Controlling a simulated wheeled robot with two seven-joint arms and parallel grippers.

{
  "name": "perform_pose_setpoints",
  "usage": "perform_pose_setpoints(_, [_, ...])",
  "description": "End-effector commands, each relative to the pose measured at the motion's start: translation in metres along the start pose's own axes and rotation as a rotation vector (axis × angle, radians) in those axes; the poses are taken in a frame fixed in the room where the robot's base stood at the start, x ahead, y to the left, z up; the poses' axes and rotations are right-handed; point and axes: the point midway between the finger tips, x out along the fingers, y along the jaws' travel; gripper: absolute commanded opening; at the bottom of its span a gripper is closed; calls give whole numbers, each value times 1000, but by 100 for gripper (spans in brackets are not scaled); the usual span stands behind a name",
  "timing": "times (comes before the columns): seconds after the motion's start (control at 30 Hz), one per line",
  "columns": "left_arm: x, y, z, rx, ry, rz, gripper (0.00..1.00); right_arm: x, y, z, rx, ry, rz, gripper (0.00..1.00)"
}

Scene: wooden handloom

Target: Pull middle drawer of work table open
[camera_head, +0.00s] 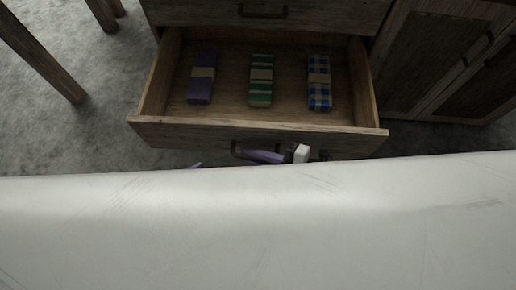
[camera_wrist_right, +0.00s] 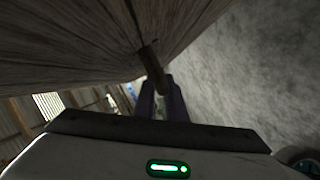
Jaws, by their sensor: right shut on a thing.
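The middle drawer (camera_head: 165,128) of the work table stands well out in the head view, with its inside showing. In it lie a purple cloth bundle (camera_head: 202,77), a green striped one (camera_head: 261,80) and a blue checked one (camera_head: 319,82), each with a tan band. My right gripper (camera_head: 240,153) is at the dark handle on the drawer front. In the right wrist view its purple fingers (camera_wrist_right: 162,98) are shut on the handle (camera_wrist_right: 152,66). My left gripper is not in view.
The closed drawer (camera_head: 320,13) above has its own dark handle. A cabinet (camera_head: 450,60) with dark handles stands at the right, close to the open drawer. Wooden legs (camera_head: 45,55) stand at the left on grey floor. A broad white surface (camera_head: 258,225) fills the lower head view.

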Motion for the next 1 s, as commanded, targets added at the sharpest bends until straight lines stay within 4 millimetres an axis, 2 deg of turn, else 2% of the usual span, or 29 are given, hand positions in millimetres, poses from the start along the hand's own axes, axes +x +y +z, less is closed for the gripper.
perform_pose_setpoints(0.37, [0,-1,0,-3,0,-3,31,-1,0,1,-1,-2,-1,0])
perform_pose_setpoints(0.4, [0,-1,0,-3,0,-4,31,-1,0,1,-1,-2,-1,16])
perform_pose_setpoints(0.5, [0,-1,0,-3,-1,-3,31,-1,0,1,-1,-1,-1,29])
perform_pose_setpoints(0.83, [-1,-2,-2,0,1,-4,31,-4,0,0,0,-1,-1,29])
perform_pose_setpoints(1.0, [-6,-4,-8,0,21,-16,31,-27,0,-1,-1,-3,-4,29])
